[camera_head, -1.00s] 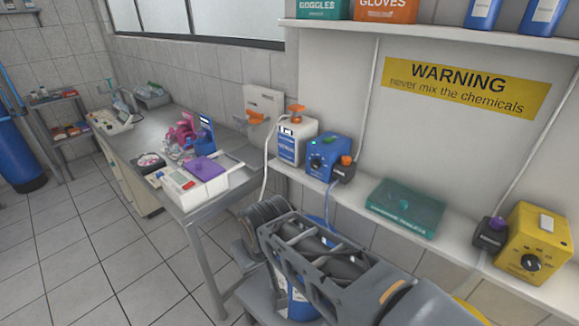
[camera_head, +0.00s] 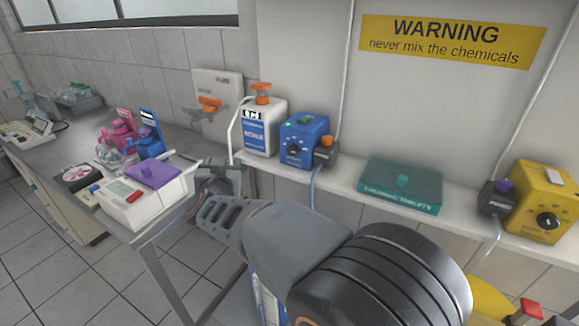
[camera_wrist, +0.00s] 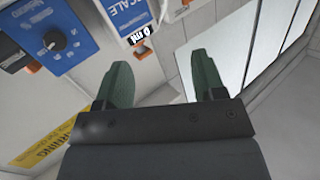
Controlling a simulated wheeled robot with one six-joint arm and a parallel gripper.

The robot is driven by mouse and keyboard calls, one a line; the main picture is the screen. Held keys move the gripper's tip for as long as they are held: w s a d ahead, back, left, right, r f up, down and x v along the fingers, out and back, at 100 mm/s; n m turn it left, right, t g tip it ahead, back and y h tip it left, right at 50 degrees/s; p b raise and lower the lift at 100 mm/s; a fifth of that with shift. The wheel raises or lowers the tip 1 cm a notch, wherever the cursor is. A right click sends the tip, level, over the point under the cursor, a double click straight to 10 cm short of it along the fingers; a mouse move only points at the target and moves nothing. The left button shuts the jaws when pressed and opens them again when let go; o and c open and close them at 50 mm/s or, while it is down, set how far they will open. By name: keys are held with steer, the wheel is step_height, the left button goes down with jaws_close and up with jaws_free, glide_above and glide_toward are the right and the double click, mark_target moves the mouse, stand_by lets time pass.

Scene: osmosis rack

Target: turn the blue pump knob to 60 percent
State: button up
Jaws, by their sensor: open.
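The blue pump (camera_head: 303,140) stands on the white shelf against the wall. Its dark round knob (camera_head: 293,150) is on the front face, with a small green piece on top of the pump. In the head view my arm hides most of the gripper.
A white bottle with an orange cap (camera_head: 262,127) stands just left of the pump. A green tablet box (camera_head: 400,187) and a yellow pump (camera_head: 541,203) are farther right on the shelf. A bench (camera_head: 60,165) holding lab devices is at the left.

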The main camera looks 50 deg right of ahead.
mark_target(290, 151)
steer(key=s+d+f+m+g+h+b, duration=0.2)
steer(key=s+d+f+m+g+h, duration=0.2)
steer(key=s+d+m+g+h, duration=0.3)
steer(key=shift+n+g+y, duration=0.4)
steer(key=shift+n+g, duration=0.3)
steer(key=shift+g, duration=0.1)
steer(key=x, duration=0.6)
steer(key=b+x, duration=0.1)
steer(key=x, duration=0.6)
steer(key=shift+d+r, duration=0.25)
steer(key=shift+d, duration=0.05)
steer(key=shift+c, duration=0.3)
steer(key=c, duration=0.9)
steer(key=shift+o, duration=0.2)
steer(key=n+p, duration=0.1)
steer(key=p, duration=0.1)
steer(key=n+p, duration=0.1)
steer(key=p, duration=0.1)
steer(key=shift+r, duration=0.4)
steer(key=n+p, duration=0.4)
steer(key=p, duration=0.2)
steer(key=shift+n, duration=0.3)
steer(key=n+p, duration=0.5)
steer(key=shift+w+f+p, duration=0.1)
steer(key=shift+p, duration=0.3)
steer(key=shift+f+n+p, duration=0.2)
steer(key=shift+n+p, duration=1.25)
steer(key=shift+n, duration=0.55)
